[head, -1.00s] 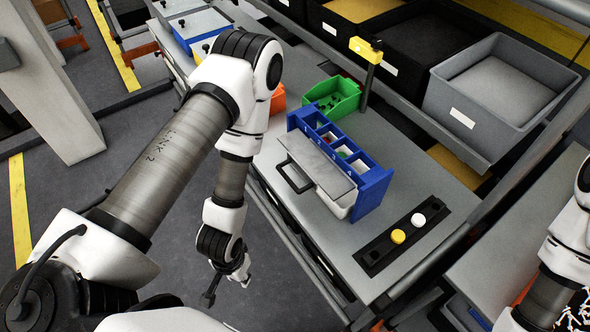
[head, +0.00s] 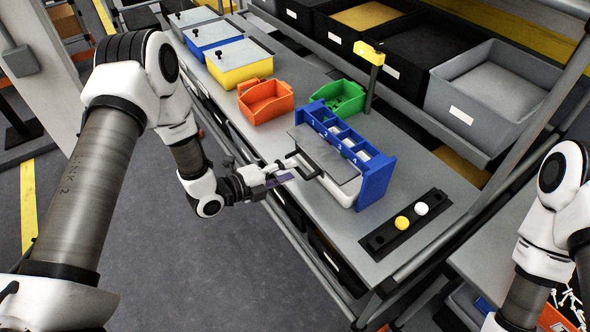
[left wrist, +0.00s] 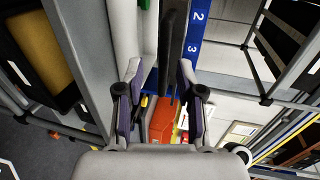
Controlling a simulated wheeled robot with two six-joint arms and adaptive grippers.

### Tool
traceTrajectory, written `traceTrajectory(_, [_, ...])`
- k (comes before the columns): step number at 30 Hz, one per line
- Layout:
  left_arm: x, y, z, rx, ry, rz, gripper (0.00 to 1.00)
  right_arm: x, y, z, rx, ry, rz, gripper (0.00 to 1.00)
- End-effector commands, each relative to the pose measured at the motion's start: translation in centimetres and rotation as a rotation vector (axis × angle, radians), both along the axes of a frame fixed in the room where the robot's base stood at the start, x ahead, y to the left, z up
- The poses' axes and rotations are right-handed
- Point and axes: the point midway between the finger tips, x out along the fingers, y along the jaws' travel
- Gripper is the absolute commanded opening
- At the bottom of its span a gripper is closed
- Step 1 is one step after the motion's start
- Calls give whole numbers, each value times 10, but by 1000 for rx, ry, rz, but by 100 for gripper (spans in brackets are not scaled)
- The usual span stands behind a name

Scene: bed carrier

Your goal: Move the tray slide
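The tray slide is a flat grey plate (head: 328,158) on a white tray, set in the front of a blue numbered rack (head: 375,180) on the bench. Its black handle (head: 309,171) sticks out at the plate's near left side. My left gripper (head: 288,172) is at the handle, with its fingers pointing toward it. In the left wrist view, the two fingers (left wrist: 160,72) stand apart, and the black handle bar (left wrist: 172,45) shows in line with the gap between them. I cannot tell whether they touch it. My right arm shows at the right edge, its gripper out of view.
Orange (head: 266,101) and green (head: 338,98) bins stand behind the rack. A black strip (head: 385,238) with yellow and white knobs lies right of it. A yellow-topped post (head: 370,55) rises behind. Grey (head: 500,85) and black bins line the shelf. Floor left of the bench is clear.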

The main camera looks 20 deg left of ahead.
Motion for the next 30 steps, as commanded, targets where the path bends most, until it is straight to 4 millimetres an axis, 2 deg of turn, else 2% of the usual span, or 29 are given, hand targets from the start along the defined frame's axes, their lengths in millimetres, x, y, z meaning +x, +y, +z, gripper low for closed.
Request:
traceTrajectory(6, [26,-22,-6,1,2,-1,37,-1,0,10,0,2,0,40])
traceTrajectory(15, [31,-25,-9,-1,3,1,37,0,0,9,0,1,0,40])
traceTrajectory(17, [30,-25,-9,-1,3,1,16,0,0,9,0,1,0,40])
traceTrajectory(18, [30,-25,-9,-1,3,1,2,0,0,9,0,1,0,40])
traceTrajectory(26, [32,-26,-10,-1,4,0,0,-1,0,7,0,2,0,40])
traceTrajectory(30, [48,-39,-15,1,0,-4,0,-1,0,-9,0,1,0,40])
